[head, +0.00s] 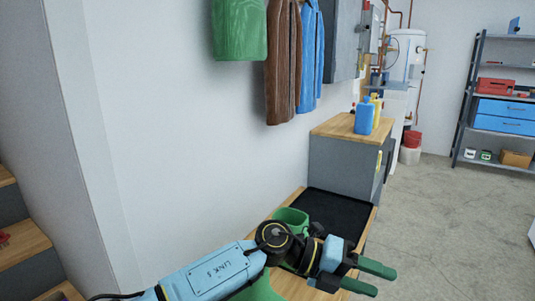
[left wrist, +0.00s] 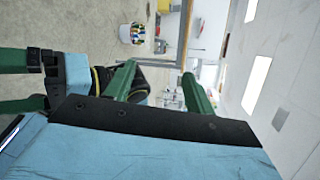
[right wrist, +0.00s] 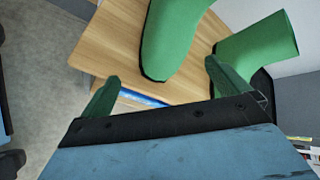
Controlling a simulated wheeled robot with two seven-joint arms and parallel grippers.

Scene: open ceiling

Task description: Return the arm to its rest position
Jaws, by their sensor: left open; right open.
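My left arm crosses the bottom of the head view, and its blue gripper (head: 375,277) with green fingers is out over the front of the wooden bench (head: 293,287). It is open, and the left wrist view shows nothing between its fingers (left wrist: 158,88). My right gripper (right wrist: 167,90) shows in the right wrist view, open and empty. Beyond its fingers are two green boots, one in the middle (right wrist: 172,35) and one at right (right wrist: 257,48), by a wooden surface (right wrist: 108,42). In the head view a green boot (head: 290,217) is partly hidden behind my left arm.
A black tray (head: 340,208) lies on the bench. A grey cabinet (head: 340,165) with a wooden top carries blue and yellow bottles. Clothes (head: 282,60) hang on the wall above. A metal shelf (head: 467,100) stands at back right. The concrete floor (head: 450,225) at right is clear.

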